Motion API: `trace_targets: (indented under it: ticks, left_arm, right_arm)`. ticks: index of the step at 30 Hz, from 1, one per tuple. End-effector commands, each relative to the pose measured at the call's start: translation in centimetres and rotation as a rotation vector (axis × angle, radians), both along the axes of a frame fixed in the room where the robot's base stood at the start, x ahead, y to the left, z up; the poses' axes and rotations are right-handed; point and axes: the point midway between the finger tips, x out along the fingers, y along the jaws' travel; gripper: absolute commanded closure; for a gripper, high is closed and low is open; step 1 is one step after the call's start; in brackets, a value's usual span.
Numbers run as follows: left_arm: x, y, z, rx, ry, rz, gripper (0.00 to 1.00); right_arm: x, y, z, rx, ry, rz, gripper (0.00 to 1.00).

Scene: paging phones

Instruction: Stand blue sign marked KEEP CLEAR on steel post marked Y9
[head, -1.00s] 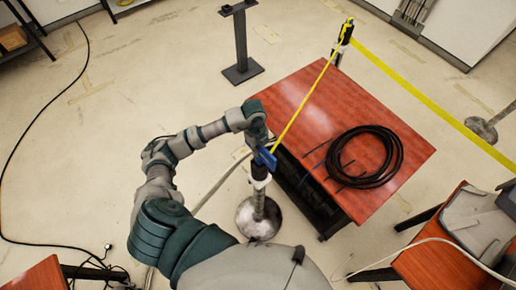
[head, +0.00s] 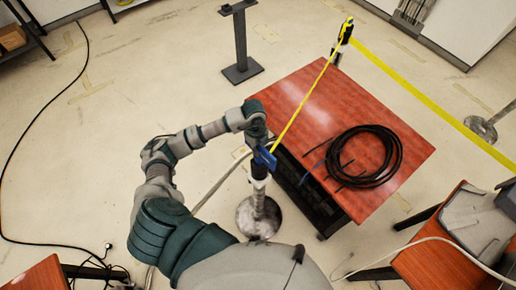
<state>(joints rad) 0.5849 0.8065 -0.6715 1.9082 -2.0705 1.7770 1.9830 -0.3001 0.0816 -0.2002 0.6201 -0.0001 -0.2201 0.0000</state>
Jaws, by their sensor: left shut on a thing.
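My left gripper (head: 261,150) is shut on the blue sign (head: 265,158), of which only a small part shows beneath the fingers. The sign is right at the top of a steel post (head: 258,203) with a round base, beside the near left edge of the red-brown table. I cannot tell whether it rests on the post or is just above it. The post's upper part is white and black. No lettering can be read on sign or post. My right gripper is not in view.
A black cable coil (head: 374,172) lies on the table (head: 300,92). A dark square-based stand (head: 241,45) is behind. Floor at left is mostly clear.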

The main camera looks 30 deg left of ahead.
Motion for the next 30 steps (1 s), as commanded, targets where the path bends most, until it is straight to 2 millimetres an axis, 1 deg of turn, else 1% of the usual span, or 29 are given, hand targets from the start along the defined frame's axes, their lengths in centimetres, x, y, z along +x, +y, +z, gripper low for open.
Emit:
trace_targets:
  ticks: [17,18,19,27,30]
  left_arm:
    - [0.0,0.0,-1.1,0.0,-0.001,0.0,1.0]
    - [0.0,0.0,-1.0,0.0,-0.001,0.0,0.79]
    - [0.0,0.0,-1.0,0.0,-0.001,0.0,0.76]
    - [0.0,0.0,-1.0,0.0,0.0,0.0,0.76]
    - [0.0,0.0,-0.4,0.0,0.0,0.0,0.76]
  right_arm:
    - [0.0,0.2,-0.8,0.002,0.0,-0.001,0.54]
    - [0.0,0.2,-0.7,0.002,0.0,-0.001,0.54]
    - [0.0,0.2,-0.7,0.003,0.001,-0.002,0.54]
    - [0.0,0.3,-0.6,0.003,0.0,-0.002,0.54]
    - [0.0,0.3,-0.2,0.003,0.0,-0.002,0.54]
